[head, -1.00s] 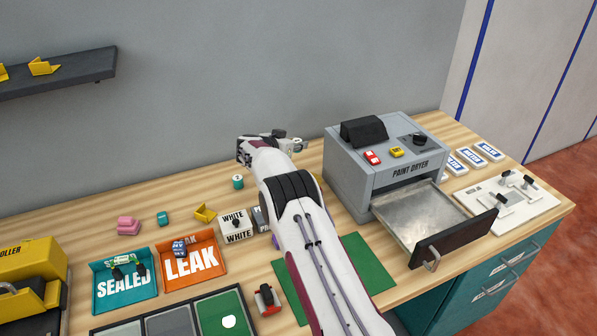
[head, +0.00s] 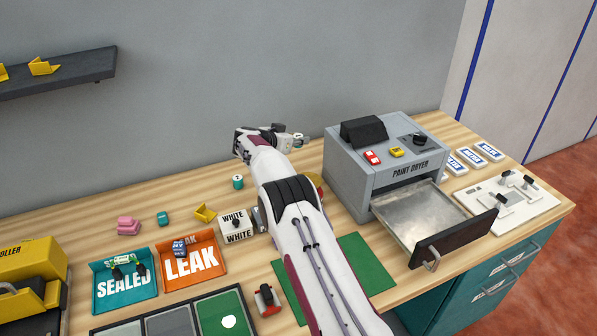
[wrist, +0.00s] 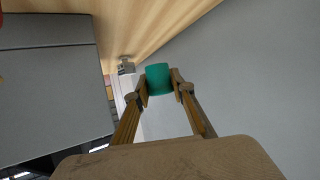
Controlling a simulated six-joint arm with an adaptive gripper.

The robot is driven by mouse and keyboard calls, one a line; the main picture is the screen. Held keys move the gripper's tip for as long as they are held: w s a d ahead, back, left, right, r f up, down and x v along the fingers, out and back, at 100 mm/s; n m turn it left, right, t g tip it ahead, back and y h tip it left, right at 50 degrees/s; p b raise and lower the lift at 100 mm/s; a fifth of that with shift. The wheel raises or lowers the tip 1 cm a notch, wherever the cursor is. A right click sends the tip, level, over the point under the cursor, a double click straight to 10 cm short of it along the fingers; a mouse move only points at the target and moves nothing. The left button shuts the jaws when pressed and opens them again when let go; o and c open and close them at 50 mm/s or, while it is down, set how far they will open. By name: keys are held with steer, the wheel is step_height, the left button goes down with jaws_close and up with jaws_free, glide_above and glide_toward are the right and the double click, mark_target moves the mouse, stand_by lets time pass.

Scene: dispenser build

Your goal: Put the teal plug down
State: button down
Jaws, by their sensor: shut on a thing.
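The teal plug (wrist: 159,78) sits between the two fingertips of my gripper (wrist: 160,88) in the wrist view, and the gripper is shut on it. In the head view my gripper (head: 295,139) is at the back of the bench, near the wall and left of the paint dryer. The held plug cannot be made out there. The wooden bench top (wrist: 150,25) shows beyond the plug in the wrist view; I cannot tell how high the plug is above it.
The grey paint dryer (head: 352,165) stands to the right with its tray (head: 418,216) pulled out. A small teal cylinder (head: 238,182) and another teal piece (head: 163,218) rest on the bench to the left. Bare wood lies around the cylinder.

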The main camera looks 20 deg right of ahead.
steer(key=shift+s+f, duration=0.15)
stand_by(0.3)
steer(key=shift+f, duration=0.1)
glide_above(298, 171)
steer(key=shift+d+f, duration=0.1)
steer(key=shift+f, duration=2.9)
steer(key=shift+f, duration=0.15)
steer(key=shift+f, duration=1.75)
steer(key=shift+f, duration=0.15)
steer(key=c, duration=1.8)
jaws_free()
steer(key=shift+o, duration=0.4)
